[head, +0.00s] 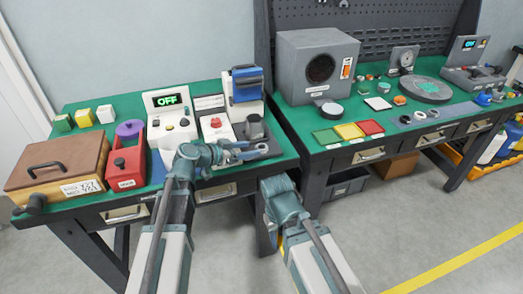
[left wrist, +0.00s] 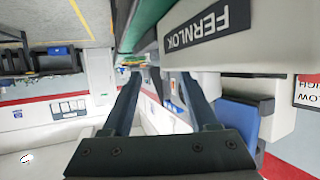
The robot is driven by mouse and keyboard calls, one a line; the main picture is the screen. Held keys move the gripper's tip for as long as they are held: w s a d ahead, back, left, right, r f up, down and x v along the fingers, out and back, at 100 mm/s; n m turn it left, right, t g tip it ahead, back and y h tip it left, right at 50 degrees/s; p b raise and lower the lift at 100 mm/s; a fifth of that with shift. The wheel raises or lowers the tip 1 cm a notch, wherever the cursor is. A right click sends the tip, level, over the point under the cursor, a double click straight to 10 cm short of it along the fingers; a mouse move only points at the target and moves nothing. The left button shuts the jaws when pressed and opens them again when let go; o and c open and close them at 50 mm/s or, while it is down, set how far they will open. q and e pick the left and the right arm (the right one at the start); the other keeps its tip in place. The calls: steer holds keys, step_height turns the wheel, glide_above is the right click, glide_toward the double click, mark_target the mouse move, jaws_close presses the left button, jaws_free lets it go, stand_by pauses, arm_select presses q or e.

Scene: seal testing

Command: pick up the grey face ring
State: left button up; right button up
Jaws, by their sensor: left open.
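Small ring-like parts lie at the front of the right bench in the head view. A small grey ring (head: 405,119) is among them, but it is too small to be sure that it is the grey face ring. My left gripper (head: 256,150) is open at the front right of the left bench, near the dark grey device there. It is well to the left of the small rings. In the left wrist view its two fingers (left wrist: 160,95) stand apart with no part visible between them. My right arm is low between the benches, and its fingers do not show.
In the left wrist view, a pale machine labelled FERNLOK (left wrist: 210,25) is close beside the fingers. The left bench (head: 75,150) holds a brown box (head: 60,162) and a red box (head: 125,165). Green, yellow and red mats (head: 349,131) and a grey speaker-like box (head: 318,65) are on the right bench.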

mark_target(264, 146)
arm_select(q)
steer(key=b+x, duration=0.2)
steer(key=x, duration=0.3)
steer(key=shift+w+f, duration=0.1)
steer(key=shift+w, duration=0.05)
arm_select(e)
step_height(264, 146, down, 2)
arm_select(q)
jaws_close()
arm_select(e)
steer(key=shift+r, duration=0.1)
